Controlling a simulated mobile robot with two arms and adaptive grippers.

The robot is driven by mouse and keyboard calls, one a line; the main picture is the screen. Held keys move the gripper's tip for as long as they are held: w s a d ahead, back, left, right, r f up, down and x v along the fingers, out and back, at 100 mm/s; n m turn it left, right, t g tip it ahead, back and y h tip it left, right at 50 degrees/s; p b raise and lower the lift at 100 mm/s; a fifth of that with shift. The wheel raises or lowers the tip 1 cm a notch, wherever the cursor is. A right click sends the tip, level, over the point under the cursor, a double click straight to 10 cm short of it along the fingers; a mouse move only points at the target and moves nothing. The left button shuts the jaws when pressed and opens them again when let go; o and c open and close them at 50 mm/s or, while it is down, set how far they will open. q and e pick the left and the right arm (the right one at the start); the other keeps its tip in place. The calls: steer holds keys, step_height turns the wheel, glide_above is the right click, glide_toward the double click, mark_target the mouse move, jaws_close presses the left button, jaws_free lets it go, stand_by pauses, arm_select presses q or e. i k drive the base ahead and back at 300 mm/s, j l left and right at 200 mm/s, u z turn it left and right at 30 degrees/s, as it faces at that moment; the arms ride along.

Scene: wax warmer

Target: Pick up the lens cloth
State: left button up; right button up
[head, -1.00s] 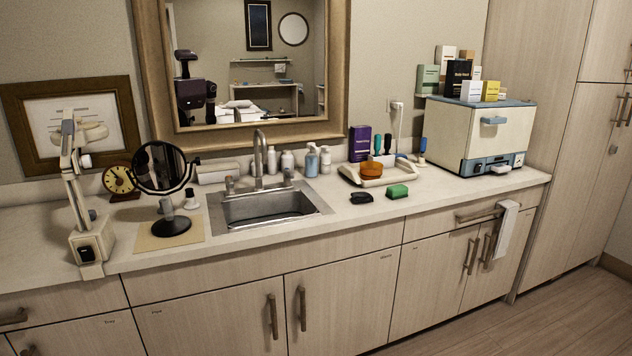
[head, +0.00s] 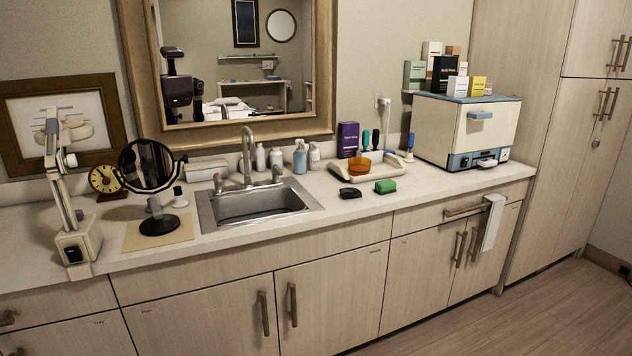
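I cannot tell for certain which thing is the lens cloth. A small dark, flat, crumpled item (head: 349,193) lies on the counter right of the sink, and it may be a folded cloth. It lies just left of a green sponge-like block (head: 385,187). A tan flat mat (head: 135,236) lies under the round mirror's stand at the left. A white towel (head: 492,225) hangs from the drawer handle at the right. Neither of my grippers shows directly in the head view.
The counter (head: 225,242) holds a sink (head: 252,205), a white jointed lamp-like device (head: 78,245), a round mirror (head: 148,165), a clock (head: 105,179), a tray with an orange bowl (head: 358,167) and a white cabinet warmer (head: 460,135). Floor shows at the lower right.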

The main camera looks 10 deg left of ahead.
mark_target(346, 192)
steer(key=i+u, duration=0.15)
steer(key=i, duration=0.95)
